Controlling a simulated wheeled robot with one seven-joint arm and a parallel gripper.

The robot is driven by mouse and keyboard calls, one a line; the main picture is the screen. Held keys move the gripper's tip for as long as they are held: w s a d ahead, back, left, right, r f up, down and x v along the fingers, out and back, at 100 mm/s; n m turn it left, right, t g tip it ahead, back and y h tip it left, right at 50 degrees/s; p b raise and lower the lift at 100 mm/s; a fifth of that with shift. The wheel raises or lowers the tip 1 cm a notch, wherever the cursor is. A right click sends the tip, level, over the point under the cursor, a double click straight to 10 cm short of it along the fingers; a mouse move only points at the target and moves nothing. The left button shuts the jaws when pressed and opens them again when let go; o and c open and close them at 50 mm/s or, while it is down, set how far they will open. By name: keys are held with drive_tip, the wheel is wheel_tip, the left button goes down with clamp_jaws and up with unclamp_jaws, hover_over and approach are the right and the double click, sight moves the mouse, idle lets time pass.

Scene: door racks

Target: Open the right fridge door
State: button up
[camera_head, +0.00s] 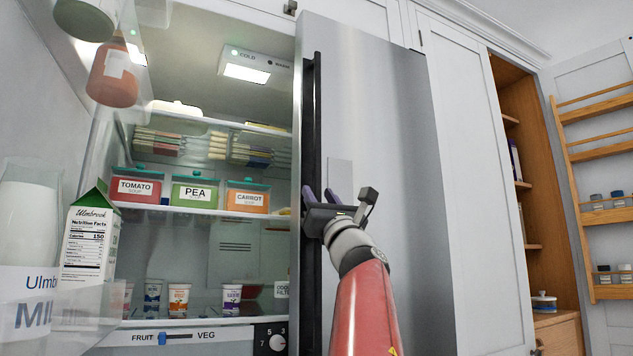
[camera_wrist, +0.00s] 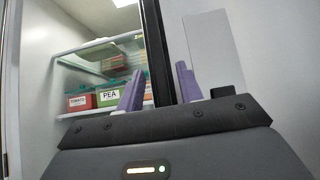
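The right fridge door (camera_head: 385,130) is a tall stainless steel panel in the middle of the head view. It looks shut or nearly so; I cannot tell which. Its long black vertical handle (camera_head: 311,120) runs along its left edge. My gripper (camera_head: 322,196) is at mid-height of the handle. In the wrist view my gripper (camera_wrist: 160,88) has its two purple fingers spread apart. The black handle (camera_wrist: 157,55) passes between them in that picture, with gaps showing on both sides. Contact is not visible, and the lower handle is hidden behind the gripper body.
The left side of the fridge is open, showing shelves with soup tubs (camera_head: 192,191) and cups (camera_head: 179,299). A milk carton (camera_head: 88,245) stands in a clear door bin at left. A wooden cupboard (camera_head: 545,190) is open at right.

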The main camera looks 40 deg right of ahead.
drive_tip(key=shift+w+d+r+h+p, duration=0.2)
drive_tip(key=shift+w+r+h+p, duration=0.15)
drive_tip(key=shift+w+r, duration=0.35)
drive_tip(key=shift+c, duration=0.3)
clamp_jaws()
